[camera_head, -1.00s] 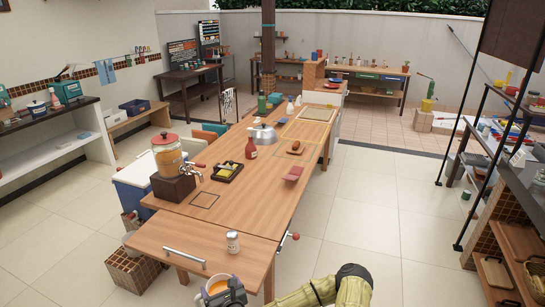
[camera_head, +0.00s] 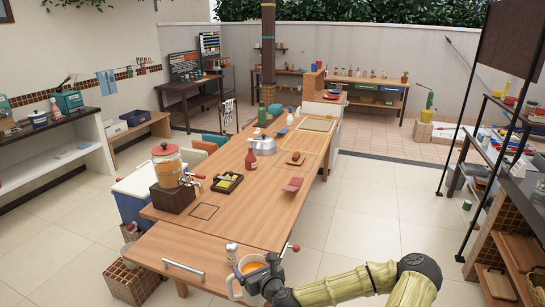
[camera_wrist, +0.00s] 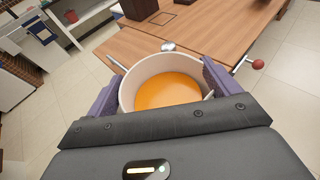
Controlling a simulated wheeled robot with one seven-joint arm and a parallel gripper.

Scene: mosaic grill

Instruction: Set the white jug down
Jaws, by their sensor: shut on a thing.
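The white jug (camera_head: 250,267) holds an orange liquid. It shows from above in the wrist view (camera_wrist: 128,92), between the purple-grey fingers of my gripper (camera_wrist: 160,88). My gripper (camera_head: 259,275) is shut on the jug in the head view, at the near end of the wooden table (camera_head: 215,255). The jug looks upright. Its base is hidden, so I cannot tell how high it is above the table or whether it touches it.
A shaker (camera_head: 231,252) stands just behind the jug. A metal bar handle (camera_head: 183,269) lies at the table's near left. A drink dispenser (camera_head: 170,170) on a dark block stands farther back, near a thin square outline (camera_head: 205,211). Bare tabletop lies left of the jug.

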